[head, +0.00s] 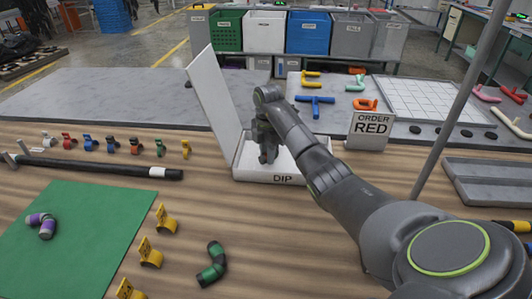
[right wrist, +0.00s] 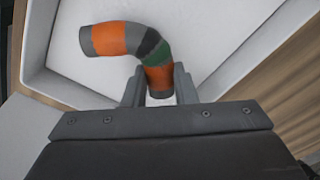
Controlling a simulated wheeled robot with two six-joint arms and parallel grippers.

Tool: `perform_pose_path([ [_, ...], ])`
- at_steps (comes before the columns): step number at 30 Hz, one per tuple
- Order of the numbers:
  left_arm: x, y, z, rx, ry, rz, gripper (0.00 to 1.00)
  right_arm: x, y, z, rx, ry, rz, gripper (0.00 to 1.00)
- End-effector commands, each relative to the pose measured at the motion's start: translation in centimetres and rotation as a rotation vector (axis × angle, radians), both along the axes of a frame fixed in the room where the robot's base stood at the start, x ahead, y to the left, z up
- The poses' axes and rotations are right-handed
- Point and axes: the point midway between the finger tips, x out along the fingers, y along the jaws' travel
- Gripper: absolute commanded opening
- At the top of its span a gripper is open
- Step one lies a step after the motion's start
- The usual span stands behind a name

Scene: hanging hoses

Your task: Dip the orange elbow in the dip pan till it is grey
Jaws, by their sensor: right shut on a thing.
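My right gripper (head: 268,150) reaches down into the white dip pan (head: 243,172), which is marked DIP and has its lid raised at the left. In the right wrist view my right gripper (right wrist: 158,82) is shut on one leg of the orange elbow (right wrist: 108,39). The elbow has orange bands at both legs, with grey, black and green patches at the bend and a grey free end. It lies over the pan's white floor (right wrist: 80,75); whether it touches the floor I cannot tell. In the head view the gripper hides the elbow. My left gripper is not in view.
A sign reading ORDER RED (head: 369,130) stands right of the pan. A green mat (head: 85,235) holds a purple elbow (head: 42,225). A green-and-black elbow (head: 212,263) and yellow clips (head: 165,219) lie in front. A black hose (head: 100,168) lies left; a grey pole (head: 460,100) stands right.

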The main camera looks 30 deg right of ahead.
Motion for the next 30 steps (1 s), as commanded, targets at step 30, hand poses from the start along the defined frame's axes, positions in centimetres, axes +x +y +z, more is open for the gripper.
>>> perform_pose_path([
  [30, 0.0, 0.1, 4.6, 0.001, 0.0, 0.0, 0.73, -5.9, -7.0, 0.2, -0.002, 0.0, 0.0, 0.02],
])
